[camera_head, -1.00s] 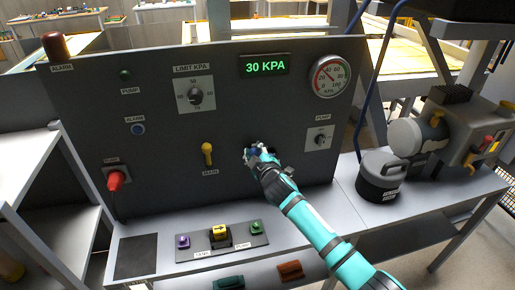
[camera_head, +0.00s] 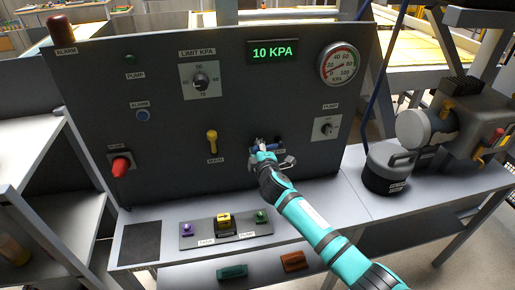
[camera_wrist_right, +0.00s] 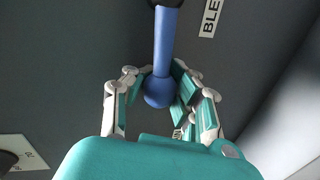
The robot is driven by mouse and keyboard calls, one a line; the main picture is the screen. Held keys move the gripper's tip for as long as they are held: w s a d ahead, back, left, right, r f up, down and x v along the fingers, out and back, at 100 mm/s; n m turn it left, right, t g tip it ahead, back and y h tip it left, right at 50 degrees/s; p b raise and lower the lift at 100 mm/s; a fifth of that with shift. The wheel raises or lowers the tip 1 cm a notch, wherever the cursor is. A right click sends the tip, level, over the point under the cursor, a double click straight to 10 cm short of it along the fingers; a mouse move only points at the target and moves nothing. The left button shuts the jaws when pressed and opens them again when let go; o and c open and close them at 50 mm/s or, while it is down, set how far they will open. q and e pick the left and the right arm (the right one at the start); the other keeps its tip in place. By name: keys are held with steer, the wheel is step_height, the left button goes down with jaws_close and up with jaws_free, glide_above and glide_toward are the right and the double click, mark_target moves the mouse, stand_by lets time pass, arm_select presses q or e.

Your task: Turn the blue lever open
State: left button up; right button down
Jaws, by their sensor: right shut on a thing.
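The blue lever (camera_head: 267,148) is on the dark panel, right of the yellow lever, and lies roughly level in the head view, with its dark pivot at its right end. In the right wrist view the lever (camera_wrist_right: 164,42) runs from the pivot at the top edge down to a round knob between the fingers. My right gripper (camera_wrist_right: 160,86) is shut on the lever near its knob; in the head view the gripper (camera_head: 264,157) partly covers it. A label beside the pivot starts with "BLE". My left gripper is not in view.
The panel display (camera_head: 272,52) reads 10 KPA, and the round gauge (camera_head: 340,64) needle points low. A yellow lever (camera_head: 212,139) and a red knob (camera_head: 121,166) are on the left. A button box (camera_head: 238,229) stands below. A grey canister (camera_head: 388,168) stands on the right.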

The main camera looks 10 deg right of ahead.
steer(key=shift+s+a+f, duration=0.1)
steer(key=shift+s+f, duration=0.1)
steer(key=shift+f, duration=0.35)
steer(key=c, duration=1.6)
jaws_free()
steer(key=o, duration=0.6)
steer(key=shift+s+r, duration=0.4)
steer(key=shift+r, duration=0.1)
steer(key=shift+w, duration=0.2)
steer(key=s+r, duration=0.2)
steer(key=s, duration=1)
steer(key=shift+d+r, duration=0.15)
steer(key=shift+d, duration=0.1)
